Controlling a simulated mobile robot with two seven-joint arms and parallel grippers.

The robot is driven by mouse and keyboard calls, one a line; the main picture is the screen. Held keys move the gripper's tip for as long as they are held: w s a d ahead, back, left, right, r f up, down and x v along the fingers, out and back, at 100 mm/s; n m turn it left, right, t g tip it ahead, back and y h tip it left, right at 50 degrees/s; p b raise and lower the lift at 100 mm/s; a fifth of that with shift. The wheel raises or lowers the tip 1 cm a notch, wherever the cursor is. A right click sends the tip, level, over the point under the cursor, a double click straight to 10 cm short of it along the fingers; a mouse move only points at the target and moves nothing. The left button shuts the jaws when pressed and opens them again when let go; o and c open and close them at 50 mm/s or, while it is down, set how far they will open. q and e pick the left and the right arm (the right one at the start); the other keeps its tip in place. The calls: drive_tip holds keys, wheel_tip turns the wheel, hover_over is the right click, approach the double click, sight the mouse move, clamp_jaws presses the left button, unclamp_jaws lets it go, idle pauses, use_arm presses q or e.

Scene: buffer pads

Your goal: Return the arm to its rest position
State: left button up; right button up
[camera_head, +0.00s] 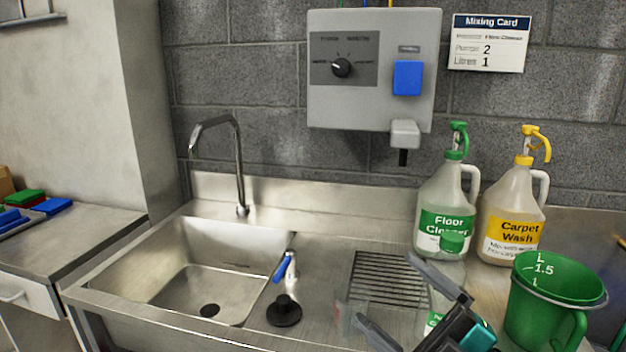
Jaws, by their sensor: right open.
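My right gripper (402,304) reaches in from the bottom edge, right of centre. Its two grey fingers are spread apart with nothing clearly held between them. It is in front of the metal drain grate (388,279) on the steel counter. A clear bottle with a green cap (452,241) stands just behind the fingers, and the gripper hides part of it. I cannot tell if they touch. My left gripper is not in view.
A green measuring jug (555,300) stands close on the right. Floor Cleaner (442,200) and Carpet Wash (512,215) jugs stand at the back. A black plug (284,311), the empty sink (205,282) and its faucet (240,165) are left. A dispenser (372,70) hangs above.

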drive_tip(key=d+f+m+t+h, duration=0.45)
drive_tip(key=f+m+h, duration=0.55)
drive_tip(key=f+m, duration=0.25)
drive_tip(key=s+d+f+m+g+h, duration=0.1)
drive_tip(key=s+f+m+g+h, duration=0.2)
drive_tip(key=f, duration=0.7)
drive_tip(key=s+d+f+m+g+h, duration=0.1)
drive_tip(key=s+f+m+g+h, duration=0.2)
drive_tip(key=s+f, duration=0.5)
wheel_tip(320, 180, down, 3)
drive_tip(key=shift+s+d+m+g, duration=0.25)
drive_tip(key=shift+m+g, duration=0.5)
drive_tip(key=shift+m, duration=0.2)
drive_tip(key=shift+r, duration=0.1)
